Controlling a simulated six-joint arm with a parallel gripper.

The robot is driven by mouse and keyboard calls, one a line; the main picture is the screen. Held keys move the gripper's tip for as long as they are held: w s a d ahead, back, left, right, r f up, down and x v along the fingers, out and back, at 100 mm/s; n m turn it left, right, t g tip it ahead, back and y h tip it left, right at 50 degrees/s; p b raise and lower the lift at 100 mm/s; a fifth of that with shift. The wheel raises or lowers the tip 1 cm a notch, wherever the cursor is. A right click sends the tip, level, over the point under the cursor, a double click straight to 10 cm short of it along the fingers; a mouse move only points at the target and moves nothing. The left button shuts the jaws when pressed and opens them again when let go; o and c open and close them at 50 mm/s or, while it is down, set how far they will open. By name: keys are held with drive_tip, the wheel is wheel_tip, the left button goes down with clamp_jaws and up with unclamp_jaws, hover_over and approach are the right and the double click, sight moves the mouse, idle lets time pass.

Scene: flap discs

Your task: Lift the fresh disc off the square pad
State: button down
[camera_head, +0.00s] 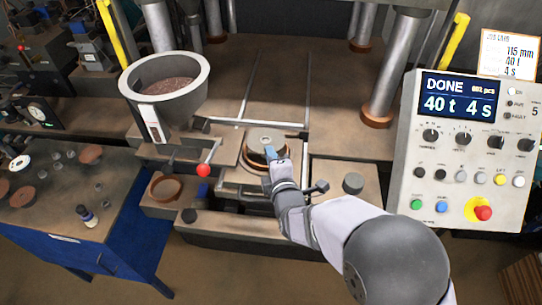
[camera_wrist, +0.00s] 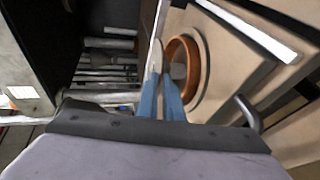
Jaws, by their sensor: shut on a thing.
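The fresh disc shows as an orange-brown round rim in the wrist view (camera_wrist: 191,48). In the head view the disc (camera_head: 254,155) sits at the middle of the press, around a grey round centre piece. My gripper (camera_head: 271,161) reaches it from the front right. In the wrist view the blue fingers of my gripper (camera_wrist: 166,68) are shut on the near edge of the rim, one on each side. The square pad (camera_head: 238,180) lies beneath. I cannot tell whether the disc touches the pad. My fingers hide part of the rim.
A grey hopper (camera_head: 165,90) stands left of the disc, with a red-knobbed lever (camera_head: 203,170) between. Thick press columns (camera_head: 397,70) rise behind. A control panel (camera_head: 465,150) reading DONE stands right. A blue bench (camera_head: 75,215) holds loose discs.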

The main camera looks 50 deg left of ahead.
drive_tip(key=shift+d, duration=0.1)
idle(0.3)
wheel_tip(320, 180, up, 6)
drive_tip(key=p, duration=0.4)
drive_tip(key=shift+r, duration=0.15)
idle(0.9)
idle(0.4)
